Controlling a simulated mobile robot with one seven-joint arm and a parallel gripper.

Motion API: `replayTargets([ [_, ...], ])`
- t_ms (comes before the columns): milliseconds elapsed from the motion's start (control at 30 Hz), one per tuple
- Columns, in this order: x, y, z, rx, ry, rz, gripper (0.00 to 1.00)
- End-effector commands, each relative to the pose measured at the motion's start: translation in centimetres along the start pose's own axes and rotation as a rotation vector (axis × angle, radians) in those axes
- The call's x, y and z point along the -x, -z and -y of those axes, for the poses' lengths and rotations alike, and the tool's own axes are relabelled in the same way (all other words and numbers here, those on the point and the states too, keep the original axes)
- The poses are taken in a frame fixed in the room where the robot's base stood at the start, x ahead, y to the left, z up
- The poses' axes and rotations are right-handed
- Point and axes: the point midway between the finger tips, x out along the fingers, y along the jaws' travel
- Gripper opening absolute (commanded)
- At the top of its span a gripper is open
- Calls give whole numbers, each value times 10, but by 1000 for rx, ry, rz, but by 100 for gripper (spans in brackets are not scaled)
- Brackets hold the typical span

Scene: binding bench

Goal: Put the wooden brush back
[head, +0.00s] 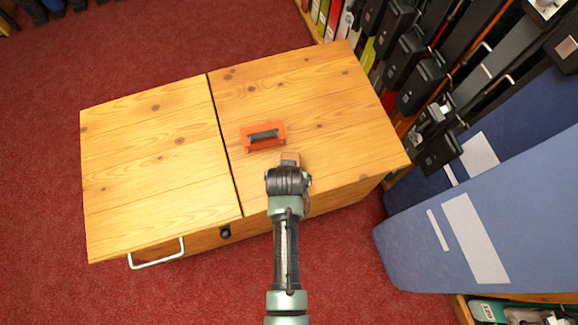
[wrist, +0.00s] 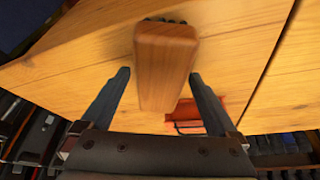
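The wooden brush is a plain brown block in the wrist view (wrist: 165,70), with a strip of dark bristles at its top end. The contact at the left finger is hard to see. In the head view, the brush (head: 290,158) shows just beyond my gripper (head: 288,168), over the right part of the wooden chest. An orange holder (head: 250,146) with a dark middle lies on the chest, up and left of the brush. Part of the holder (wrist: 208,108) shows behind the right finger.
The wooden chest (head: 150,170) has a seam across its top and a white handle (head: 157,262) at the front left. A blue board (head: 520,220) and a rack of dark items (head: 420,85) stand to the right. The chest top around the holder is clear.

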Motion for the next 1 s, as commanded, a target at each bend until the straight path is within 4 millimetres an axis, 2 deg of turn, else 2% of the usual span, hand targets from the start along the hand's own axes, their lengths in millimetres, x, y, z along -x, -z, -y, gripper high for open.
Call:
replayTargets([
  [200, 1, 0, 0, 0, 0, 0, 95],
  [333, 12, 2, 0, 0, 0, 0, 95],
  [800, 104, 2, 0, 0, 0, -1, 95],
  [1000, 121, 2, 0, 0, 0, 0, 95],
])
